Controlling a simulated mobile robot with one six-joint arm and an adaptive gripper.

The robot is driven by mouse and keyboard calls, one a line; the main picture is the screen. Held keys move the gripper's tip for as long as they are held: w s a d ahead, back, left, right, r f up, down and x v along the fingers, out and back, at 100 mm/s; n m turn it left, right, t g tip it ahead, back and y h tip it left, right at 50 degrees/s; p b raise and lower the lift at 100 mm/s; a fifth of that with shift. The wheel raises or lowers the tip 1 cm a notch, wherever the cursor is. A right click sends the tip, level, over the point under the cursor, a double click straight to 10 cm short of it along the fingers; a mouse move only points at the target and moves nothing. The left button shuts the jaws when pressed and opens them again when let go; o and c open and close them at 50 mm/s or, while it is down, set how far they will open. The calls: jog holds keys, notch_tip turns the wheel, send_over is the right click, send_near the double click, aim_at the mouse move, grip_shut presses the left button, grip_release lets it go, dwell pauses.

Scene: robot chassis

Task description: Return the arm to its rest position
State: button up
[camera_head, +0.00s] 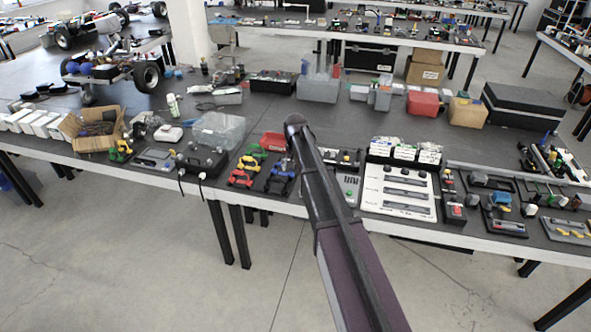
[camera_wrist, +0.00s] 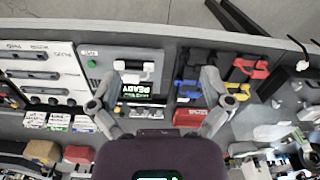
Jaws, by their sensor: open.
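My arm (camera_head: 335,220) reaches from the bottom of the head view up over the front edge of the workbench (camera_head: 225,180). My gripper is not clearly visible there, hidden by the arm. In the wrist view my gripper (camera_wrist: 158,75) is open, its two grey fingers spread wide with nothing held between them. Below and between the fingers is a device panel with a lit display (camera_wrist: 145,88), a white handle-like part (camera_wrist: 134,70) and a green button (camera_wrist: 92,63). The gap between fingertips and panel cannot be judged.
A white panel with dark slots (camera_head: 398,192) lies right of my arm. Red, yellow and blue tools (camera_head: 242,172) and a red bin (camera_head: 273,142) lie left. Grey boxes (camera_head: 318,88) stand behind. Open floor (camera_head: 130,250) lies in front of the bench.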

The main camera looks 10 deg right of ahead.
dwell(0.3)
jog(key=s+f+n+b, duration=0.1)
jog(key=s+f+b, duration=0.1)
jog(key=s, duration=1.2)
jog(key=s+f+n+b, duration=0.2)
jog(key=s+f+b, duration=0.1)
jog(key=s, duration=1.2)
jog(key=shift+d+n, duration=0.2)
jog(key=shift+n, duration=0.1)
